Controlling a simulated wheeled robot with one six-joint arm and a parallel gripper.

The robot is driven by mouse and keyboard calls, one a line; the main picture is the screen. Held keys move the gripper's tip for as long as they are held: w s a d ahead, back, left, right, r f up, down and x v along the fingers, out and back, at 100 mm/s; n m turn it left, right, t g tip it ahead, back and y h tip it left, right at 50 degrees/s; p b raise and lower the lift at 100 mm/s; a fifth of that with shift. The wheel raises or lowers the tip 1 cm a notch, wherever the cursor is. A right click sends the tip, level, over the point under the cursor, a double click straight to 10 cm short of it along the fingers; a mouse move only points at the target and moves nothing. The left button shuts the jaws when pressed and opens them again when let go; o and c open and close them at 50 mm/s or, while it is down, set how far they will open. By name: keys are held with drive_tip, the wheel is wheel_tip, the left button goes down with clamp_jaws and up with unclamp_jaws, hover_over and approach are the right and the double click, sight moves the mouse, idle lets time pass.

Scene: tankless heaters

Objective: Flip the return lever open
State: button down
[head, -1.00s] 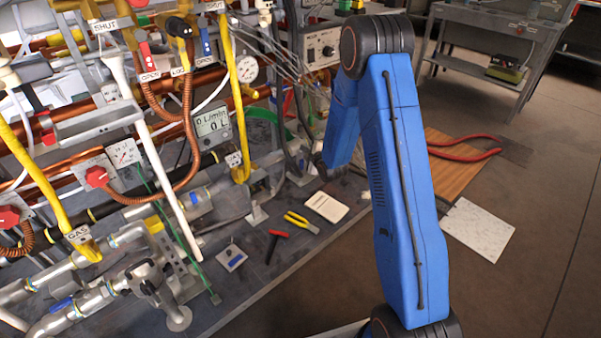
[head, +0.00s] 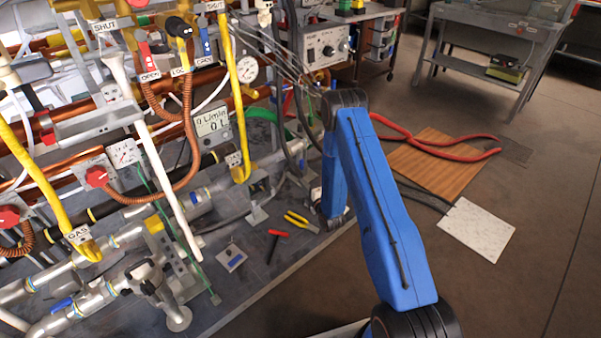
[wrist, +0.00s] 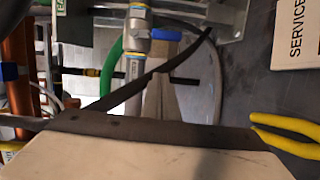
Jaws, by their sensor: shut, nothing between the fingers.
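I cannot tell for sure which lever is the return lever. In the head view a red lever (head: 146,52) and a blue lever (head: 205,43) stand on the upper valves at the left. A blue handle (head: 63,304) shows on the lower pipes. In the wrist view a metal valve (wrist: 138,28) with a blue handle (wrist: 166,34) is near the top centre. My gripper (wrist: 160,130) seems to be the pale, dark-edged shape along the bottom, shut and apart from the valve. In the head view my blue arm hides it.
Yellow-handled pliers (head: 302,222) and a red-handled tool (head: 274,238) lie on the bench. The wrist view shows a pale SERVICE card (wrist: 297,35). Pipes and hoses crowd the left, including a green hose (wrist: 110,62). The floor at right is mostly open.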

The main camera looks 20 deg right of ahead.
sight(302, 164)
drive_tip(key=shift+s+f, duration=0.25)
drive_tip(key=shift+f, duration=0.25)
drive_tip(key=shift+s+f, duration=0.25)
drive_tip(key=shift+f, duration=0.2)
drive_tip(key=w+d, duration=0.1)
drive_tip(key=w, duration=1)
drive_tip(key=shift+w+d, duration=0.25)
drive_tip(key=shift+d, duration=0.05)
drive_tip(key=shift+w+d+n, duration=0.1)
drive_tip(key=shift+n, duration=0.2)
